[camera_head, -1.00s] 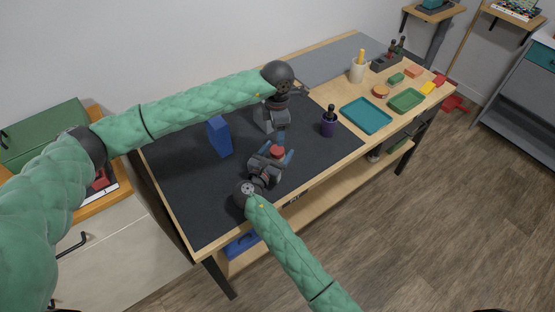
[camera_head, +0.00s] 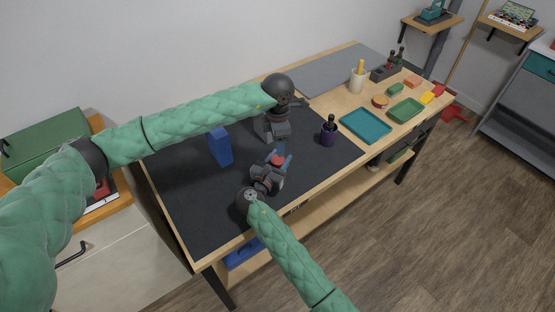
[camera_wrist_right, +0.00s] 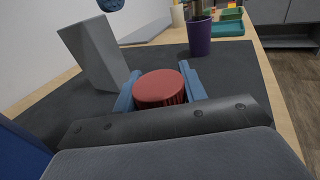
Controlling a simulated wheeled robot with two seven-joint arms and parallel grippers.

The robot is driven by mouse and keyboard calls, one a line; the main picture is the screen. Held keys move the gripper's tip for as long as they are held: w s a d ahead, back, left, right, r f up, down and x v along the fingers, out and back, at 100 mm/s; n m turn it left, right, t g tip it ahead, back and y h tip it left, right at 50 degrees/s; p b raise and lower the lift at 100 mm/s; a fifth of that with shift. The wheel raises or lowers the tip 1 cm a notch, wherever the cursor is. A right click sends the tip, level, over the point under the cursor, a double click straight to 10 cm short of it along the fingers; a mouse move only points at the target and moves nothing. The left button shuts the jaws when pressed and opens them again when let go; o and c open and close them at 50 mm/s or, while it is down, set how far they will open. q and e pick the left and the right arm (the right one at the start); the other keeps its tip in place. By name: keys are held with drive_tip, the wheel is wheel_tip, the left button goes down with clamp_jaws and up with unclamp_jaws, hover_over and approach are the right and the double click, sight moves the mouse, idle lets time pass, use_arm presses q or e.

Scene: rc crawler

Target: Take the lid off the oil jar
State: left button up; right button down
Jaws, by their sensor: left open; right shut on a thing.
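The oil jar's round red lid (camera_wrist_right: 160,88) faces up in the right wrist view; it also shows in the head view (camera_head: 277,160). The jar's body is hidden below it. My right gripper (camera_wrist_right: 158,86) has its blue fingers on either side of the jar at the red top and is shut on it; it also shows in the head view (camera_head: 276,162). My left gripper (camera_head: 281,147) is open and empty, above and a little behind the red lid. A bit of blue at the top edge of the right wrist view seems to be its fingertip.
A grey block (camera_wrist_right: 97,52) stands behind the jar to the left. A blue block (camera_head: 220,147) stands further left on the dark mat (camera_head: 200,195). A purple cup (camera_head: 328,134) stands to the right, then a teal tray (camera_head: 365,126). The mat's front left is clear.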

sight(278, 159)
use_arm(q)
drive_tip(key=m, duration=0.3)
drive_tip(key=shift+w+r+m, duration=0.1)
drive_tip(key=shift+r+m, duration=0.05)
drive_tip(key=shift+m, duration=0.25)
drive_tip(key=m, duration=0.5)
drive_tip(key=shift+f, duration=4)
drive_tip(key=c, duration=0.8)
drive_tip(key=shift+n, duration=1.6)
